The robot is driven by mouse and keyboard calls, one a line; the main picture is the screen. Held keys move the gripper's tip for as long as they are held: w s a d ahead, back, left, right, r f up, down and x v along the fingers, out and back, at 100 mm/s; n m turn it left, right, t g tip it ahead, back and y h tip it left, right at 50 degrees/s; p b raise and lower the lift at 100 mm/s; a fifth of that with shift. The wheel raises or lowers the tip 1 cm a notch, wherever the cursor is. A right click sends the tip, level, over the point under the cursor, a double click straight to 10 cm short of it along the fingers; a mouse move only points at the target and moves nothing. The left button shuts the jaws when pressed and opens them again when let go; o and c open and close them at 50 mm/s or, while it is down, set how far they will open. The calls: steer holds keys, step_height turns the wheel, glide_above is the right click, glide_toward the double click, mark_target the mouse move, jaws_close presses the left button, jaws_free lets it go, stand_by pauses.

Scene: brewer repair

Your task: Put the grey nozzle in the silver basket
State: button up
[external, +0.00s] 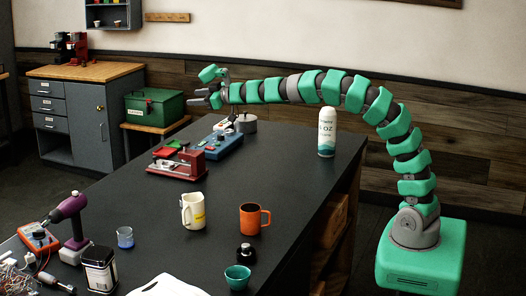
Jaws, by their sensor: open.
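My gripper (201,88) is open at the end of the long green arm, raised above the far end of the dark table and pointing left. I see nothing between its fingers. A grey, round, metal-looking container (246,124) stands on the table below and to the right of my gripper; it may be the silver basket, but it is too small to be sure. I cannot make out the grey nozzle. Small parts show near the blue device (229,146), too small to name.
A red device (178,164) sits left of the blue one. A white bottle (327,132) stands under my arm. A cream mug (193,211), an orange mug (251,219) and a teal cup (237,277) stand nearer. The middle of the dark table (265,180) is clear.

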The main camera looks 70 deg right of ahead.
steer(key=s+d+r+m+h+b, duration=0.1)
steer(key=s+d+r+m+h, duration=0.1)
steer(key=s+r, duration=0.65)
steer(key=s+d+r+m+h+b, duration=0.1)
steer(key=s+d+r+m+h, duration=0.1)
steer(key=s+r, duration=0.7)
steer(key=s+a+r+y, duration=0.2)
steer(key=s, duration=0.6)
steer(key=s+a+r+y+b, duration=0.1)
steer(key=s+a+r, duration=0.1)
steer(key=s, duration=0.7)
steer(key=shift+a+r+g+y, duration=0.2)
steer(key=shift+r+g+y, duration=0.1)
steer(key=shift+y, duration=0.1)
steer(key=shift+s, duration=0.1)
